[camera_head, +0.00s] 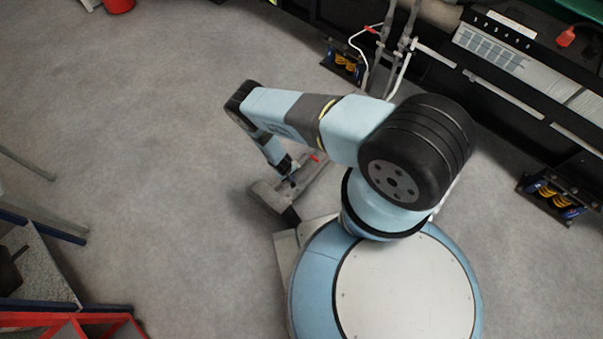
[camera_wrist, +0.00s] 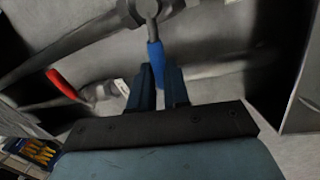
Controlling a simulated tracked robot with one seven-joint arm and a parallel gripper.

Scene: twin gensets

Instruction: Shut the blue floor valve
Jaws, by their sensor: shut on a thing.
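The blue floor valve shows at the top of the wrist view, with a grey body (camera_wrist: 151,8) and a lever with a blue grip (camera_wrist: 155,52). The lever points from the body down toward my gripper (camera_wrist: 158,72), at a steep angle to the grey pipe (camera_wrist: 75,40). My gripper is shut on the blue grip, with one finger on each side of it. In the head view my gripper (camera_head: 289,178) is low by the floor piping (camera_head: 270,197). The blue grip is hard to make out there.
A red-handled lever (camera_wrist: 62,84) is on a neighbouring pipe, left of my gripper; its red handle (camera_head: 318,158) also shows in the head view. A genset (camera_head: 490,50) stands at the upper right. A red-edged frame (camera_head: 70,322) is at the lower left.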

